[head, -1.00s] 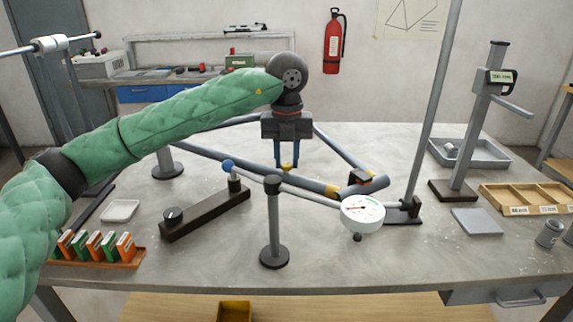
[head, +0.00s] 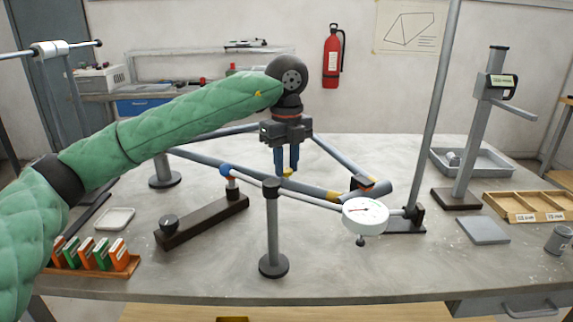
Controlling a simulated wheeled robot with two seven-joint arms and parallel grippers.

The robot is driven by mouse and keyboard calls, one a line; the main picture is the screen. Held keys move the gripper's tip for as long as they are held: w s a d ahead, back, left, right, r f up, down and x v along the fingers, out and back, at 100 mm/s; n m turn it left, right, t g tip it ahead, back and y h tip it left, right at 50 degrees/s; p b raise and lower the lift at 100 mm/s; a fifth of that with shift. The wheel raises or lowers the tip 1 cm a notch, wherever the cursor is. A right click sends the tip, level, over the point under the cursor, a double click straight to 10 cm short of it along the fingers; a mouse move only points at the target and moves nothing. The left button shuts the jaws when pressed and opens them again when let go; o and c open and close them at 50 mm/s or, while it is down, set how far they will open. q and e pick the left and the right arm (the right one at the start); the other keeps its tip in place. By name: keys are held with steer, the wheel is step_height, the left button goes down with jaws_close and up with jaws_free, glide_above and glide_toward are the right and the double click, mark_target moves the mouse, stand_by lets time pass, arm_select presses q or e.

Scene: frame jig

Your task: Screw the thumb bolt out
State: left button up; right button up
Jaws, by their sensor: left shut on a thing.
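My left gripper (head: 287,170) points down over the middle of the grey tube frame (head: 255,178). Its blue fingers are shut on a small yellow piece, which appears to be the thumb bolt (head: 288,173), at the frame's tube. The fingers hide most of it. I cannot tell how much thread sits in the frame. My right gripper is not in view.
A dial gauge (head: 365,216) on a rod and a short post (head: 274,235) stand in front of the frame. A dark bar with knobs (head: 202,222) lies to the left. A tall stand (head: 470,140) and a compartment tray (head: 526,220) are at right.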

mark_target(286, 170)
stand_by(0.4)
arm_select(q)
steer(key=o, duration=1)
steer(key=shift+f, duration=0.1)
steer(key=shift+r, duration=3.95)
